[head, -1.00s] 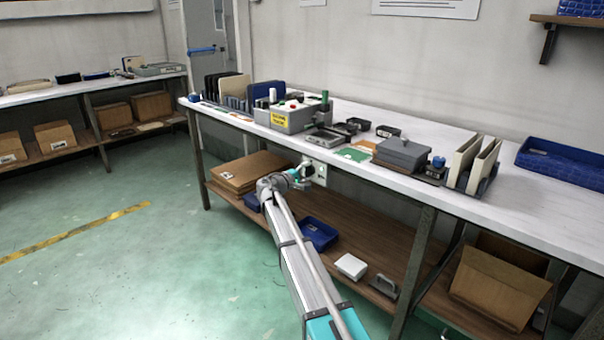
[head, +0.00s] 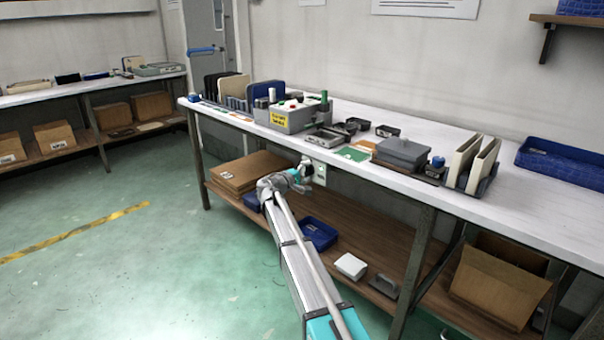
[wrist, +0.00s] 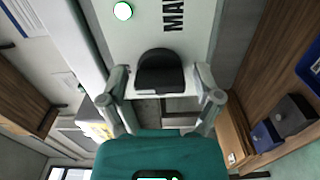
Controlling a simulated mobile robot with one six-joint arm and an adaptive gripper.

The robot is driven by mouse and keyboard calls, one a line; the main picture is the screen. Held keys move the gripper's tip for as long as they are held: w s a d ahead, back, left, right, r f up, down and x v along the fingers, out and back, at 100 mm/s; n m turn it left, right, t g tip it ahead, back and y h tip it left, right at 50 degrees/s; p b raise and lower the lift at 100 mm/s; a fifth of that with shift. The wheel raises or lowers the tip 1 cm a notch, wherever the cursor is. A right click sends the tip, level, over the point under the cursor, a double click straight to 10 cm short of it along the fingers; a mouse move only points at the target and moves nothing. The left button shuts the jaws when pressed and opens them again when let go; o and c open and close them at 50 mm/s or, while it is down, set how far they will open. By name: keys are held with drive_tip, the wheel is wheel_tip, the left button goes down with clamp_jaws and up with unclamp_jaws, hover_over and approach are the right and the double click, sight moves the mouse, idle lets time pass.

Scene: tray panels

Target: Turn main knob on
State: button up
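The black main knob (wrist: 160,72) sits on a pale panel (wrist: 207,25) in the wrist view, its rounded body facing me. The panel carries dark lettering, partly cut off, that seems to begin "MAI". A round lamp (wrist: 122,11) with a green rim shows bright beside the lettering. My gripper (wrist: 164,84) is open, with one finger on each side of the knob and gaps showing on both sides. In the head view my gripper (head: 305,171) is close to the small panel (head: 320,172) under the table's front edge; the knob is hidden there.
The white tabletop (head: 520,208) above holds a grey box with a yellow label (head: 288,118), trays and upright panels. The lower wooden shelf (head: 350,228) holds flat cardboard (head: 245,172) and a blue bin (head: 318,234).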

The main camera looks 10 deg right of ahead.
idle(0.4)
drive_tip(key=shift+a, duration=0.15)
drive_tip(key=v, duration=1.1)
drive_tip(key=shift+s+a, duration=0.25)
drive_tip(key=shift+a, duration=0.05)
